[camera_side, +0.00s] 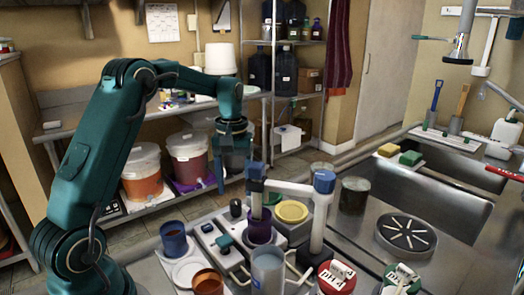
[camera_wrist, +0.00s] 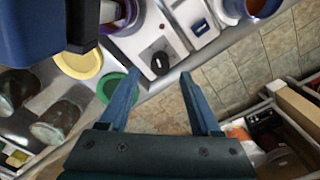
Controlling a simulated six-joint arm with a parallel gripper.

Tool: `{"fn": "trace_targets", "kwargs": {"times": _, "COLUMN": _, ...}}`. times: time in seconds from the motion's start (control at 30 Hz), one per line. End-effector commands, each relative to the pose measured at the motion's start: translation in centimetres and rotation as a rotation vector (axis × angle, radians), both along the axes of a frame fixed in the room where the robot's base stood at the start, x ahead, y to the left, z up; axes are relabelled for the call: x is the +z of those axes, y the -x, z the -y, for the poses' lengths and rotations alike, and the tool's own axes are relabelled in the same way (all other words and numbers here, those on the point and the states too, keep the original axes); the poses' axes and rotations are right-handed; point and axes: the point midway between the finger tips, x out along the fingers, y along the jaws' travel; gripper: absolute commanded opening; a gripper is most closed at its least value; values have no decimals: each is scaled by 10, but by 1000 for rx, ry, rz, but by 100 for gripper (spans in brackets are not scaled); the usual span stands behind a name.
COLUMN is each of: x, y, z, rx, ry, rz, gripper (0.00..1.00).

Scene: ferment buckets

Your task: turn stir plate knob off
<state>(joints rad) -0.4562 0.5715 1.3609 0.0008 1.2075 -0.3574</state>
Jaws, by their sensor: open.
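The stir plate (camera_wrist: 133,45) is white, with a black round knob (camera_wrist: 160,63) bearing a small white mark near its edge in the wrist view. A tiny red dot shows on the plate beyond the knob. In the side view the dark knob (camera_side: 236,208) stands beside a purple cup (camera_side: 258,228). My gripper (camera_wrist: 158,76) is open and empty, with its blue fingers spread on both sides of the knob in the picture. In the side view my gripper (camera_side: 234,183) points down above the knob, apart from it. The knob's exact setting is hard to read.
A yellow dish (camera_side: 291,211), a blue cup (camera_side: 174,238) and a clear pitcher (camera_side: 268,268) crowd the bench.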

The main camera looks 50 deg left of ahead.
Motion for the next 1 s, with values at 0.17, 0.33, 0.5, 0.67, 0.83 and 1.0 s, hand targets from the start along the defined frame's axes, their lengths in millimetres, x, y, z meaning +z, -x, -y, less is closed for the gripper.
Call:
{"fn": "trace_targets", "kwargs": {"times": 0.17, "x": -2, "y": 0, "z": 0, "rx": -368, "ry": 0, "rz": 0, "gripper": 64}}
{"fn": "trace_targets", "kwargs": {"times": 0.33, "x": -4, "y": 0, "z": 0, "rx": -628, "ry": 1, "rz": 1, "gripper": 64}}
{"fn": "trace_targets", "kwargs": {"times": 0.5, "x": -9, "y": 0, "z": 0, "rx": -722, "ry": 4, "rz": -2, "gripper": 64}}
{"fn": "trace_targets", "kwargs": {"times": 0.67, "x": -29, "y": 1, "z": 0, "rx": -724, "ry": 7, "rz": -4, "gripper": 64}}
{"fn": "trace_targets", "kwargs": {"times": 0.83, "x": -49, "y": 1, "z": 0, "rx": -723, "ry": 6, "rz": -3, "gripper": 64}}
{"fn": "trace_targets", "kwargs": {"times": 1.0, "x": -56, "y": 1, "z": 0, "rx": -722, "ry": 4, "rz": -2, "gripper": 64}}
